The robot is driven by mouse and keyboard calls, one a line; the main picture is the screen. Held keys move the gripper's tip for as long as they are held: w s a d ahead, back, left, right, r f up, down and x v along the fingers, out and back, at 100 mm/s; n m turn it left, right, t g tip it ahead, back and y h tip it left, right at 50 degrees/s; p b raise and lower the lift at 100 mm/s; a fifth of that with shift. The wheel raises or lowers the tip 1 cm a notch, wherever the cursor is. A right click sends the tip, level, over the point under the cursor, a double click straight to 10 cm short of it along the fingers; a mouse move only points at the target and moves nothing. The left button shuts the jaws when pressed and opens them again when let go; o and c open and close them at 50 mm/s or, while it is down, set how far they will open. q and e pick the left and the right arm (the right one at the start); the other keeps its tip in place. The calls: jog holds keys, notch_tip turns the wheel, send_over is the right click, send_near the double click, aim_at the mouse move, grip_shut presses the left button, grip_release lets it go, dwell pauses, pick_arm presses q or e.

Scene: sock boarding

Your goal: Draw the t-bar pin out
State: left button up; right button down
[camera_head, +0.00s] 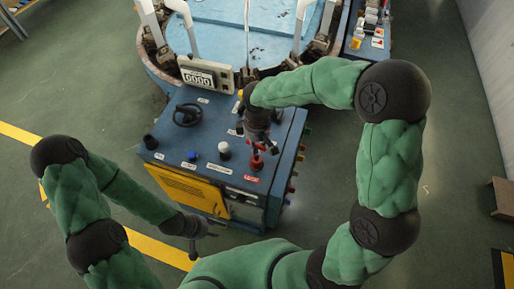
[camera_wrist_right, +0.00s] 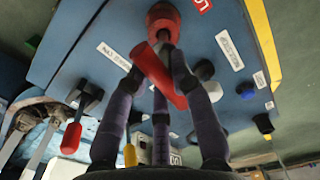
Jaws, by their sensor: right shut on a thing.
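The red t-bar pin (camera_head: 256,163) is at the front right of the blue console's top, beside a red label. In the right wrist view its red crossbar (camera_wrist_right: 158,76) lies tilted between my fingers, with a round red collar (camera_wrist_right: 163,18) just beyond it. My right gripper (camera_head: 261,143) comes down from above and is shut on the crossbar; its dark fingers (camera_wrist_right: 165,85) close around it. How far the pin sits in its hole cannot be told. My left gripper (camera_head: 212,229) is low in front of the console, apart from it; its fingers are too small to read.
The blue console (camera_head: 212,135) carries a black handwheel (camera_head: 187,115), a white knob (camera_head: 224,150), a blue knob (camera_head: 192,156), a black knob (camera_head: 150,142) and a counter display (camera_head: 200,78). A round blue machine table (camera_head: 225,45) stands behind. Green floor is open on both sides.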

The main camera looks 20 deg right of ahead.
notch_tip(320, 180, up, 6)
jog(key=shift+r+p, duration=0.15)
jog(key=shift+p, duration=0.65)
notch_tip(320, 180, up, 7)
jog(key=p, duration=0.5)
jog(key=shift+p, duration=0.35)
